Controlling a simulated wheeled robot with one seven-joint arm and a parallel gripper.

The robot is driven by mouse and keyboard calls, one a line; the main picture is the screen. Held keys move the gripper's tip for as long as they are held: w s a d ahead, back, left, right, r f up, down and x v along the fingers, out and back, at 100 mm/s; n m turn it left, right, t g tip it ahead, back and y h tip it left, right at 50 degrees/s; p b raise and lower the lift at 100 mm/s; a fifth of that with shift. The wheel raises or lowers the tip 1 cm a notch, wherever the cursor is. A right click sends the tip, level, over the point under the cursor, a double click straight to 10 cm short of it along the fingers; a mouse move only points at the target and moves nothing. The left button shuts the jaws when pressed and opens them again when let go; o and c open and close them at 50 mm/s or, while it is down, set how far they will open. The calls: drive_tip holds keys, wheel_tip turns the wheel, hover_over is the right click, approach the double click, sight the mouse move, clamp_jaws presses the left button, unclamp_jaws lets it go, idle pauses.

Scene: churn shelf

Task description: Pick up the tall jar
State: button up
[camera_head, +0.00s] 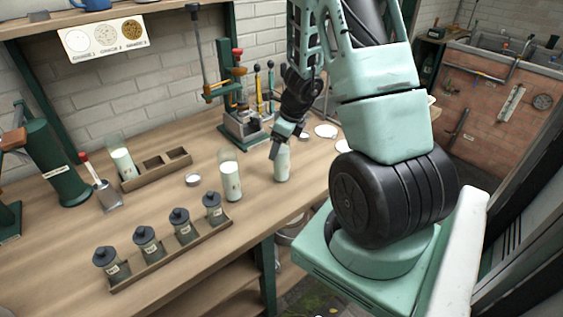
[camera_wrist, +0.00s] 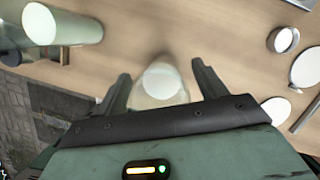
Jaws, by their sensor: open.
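A glass jar with pale contents and a label (camera_head: 282,164) stands upright on the wooden bench, at the centre of the head view. My gripper (camera_head: 281,144) is pointed down at its top, with the fingers open on either side. In the wrist view, the jar (camera_wrist: 160,82) sits between the two open fingers (camera_wrist: 161,82), with gaps on both sides. A second, taller-looking jar with white contents (camera_head: 230,178) stands to its left; it also shows at the wrist view's upper left (camera_wrist: 62,26). Which of them is the tall jar is not certain.
Small dark-lidded jars stand in a tray (camera_head: 180,254) at the front. A wooden rack (camera_head: 157,166) holds another glass jar (camera_head: 122,163). A press with levers (camera_head: 240,120) stands behind my gripper. White discs (camera_head: 326,131) lie to the right.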

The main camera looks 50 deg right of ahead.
drive_tip(key=shift+w+f, duration=0.1)
drive_tip(key=shift+f, duration=0.1)
